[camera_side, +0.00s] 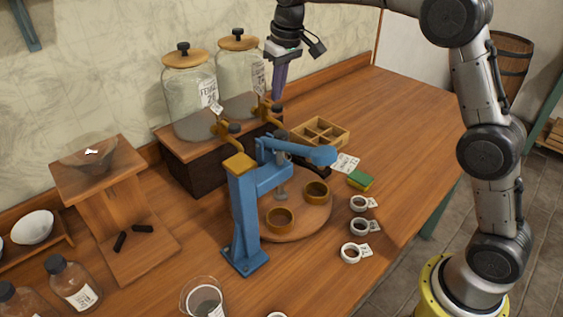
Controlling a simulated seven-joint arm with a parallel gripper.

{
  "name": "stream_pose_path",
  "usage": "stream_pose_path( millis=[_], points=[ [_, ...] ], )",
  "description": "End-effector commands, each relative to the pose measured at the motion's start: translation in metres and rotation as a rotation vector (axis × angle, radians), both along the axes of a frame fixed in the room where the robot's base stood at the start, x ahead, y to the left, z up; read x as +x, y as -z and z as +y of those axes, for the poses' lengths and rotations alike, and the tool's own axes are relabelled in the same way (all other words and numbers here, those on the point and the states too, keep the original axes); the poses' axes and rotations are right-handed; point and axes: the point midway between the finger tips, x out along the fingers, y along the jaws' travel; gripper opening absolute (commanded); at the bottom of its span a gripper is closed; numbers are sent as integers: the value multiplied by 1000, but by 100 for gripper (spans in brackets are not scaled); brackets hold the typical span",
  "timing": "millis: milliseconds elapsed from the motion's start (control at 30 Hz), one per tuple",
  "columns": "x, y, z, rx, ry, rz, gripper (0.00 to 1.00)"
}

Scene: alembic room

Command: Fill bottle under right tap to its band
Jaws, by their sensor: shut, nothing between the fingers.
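Two glass jars with wooden lids, a left jar (190,95) and a right jar (240,68), stand on a raised wooden stand with brass taps in front. The right tap (264,108) is partly behind my gripper and the blue press. My gripper (277,97) points down, shut and empty, at the right tap's handle; I cannot tell whether it touches. I make out no bottle under the right tap; the blue press hides part of that space. A labelled clear bottle (75,286) and another bottle (22,302) stand at the lower left. No band or liquid level is readable.
The blue lever press (243,215) stands before the taps, beside a round board (300,222) with two brass cups. A compartment box (321,133), a sponge (360,181) and white tagged rings (359,203) lie right. A glass beaker (204,299) stands in front. The right tabletop is clear.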

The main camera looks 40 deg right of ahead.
Motion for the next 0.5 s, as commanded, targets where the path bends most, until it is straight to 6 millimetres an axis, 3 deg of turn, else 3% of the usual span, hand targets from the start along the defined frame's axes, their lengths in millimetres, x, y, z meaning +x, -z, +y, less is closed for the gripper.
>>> stream_pose_path(
  millis=[500],
  points=[
    [0, 9, 0, 0, 0, 1, 0]
  ],
)
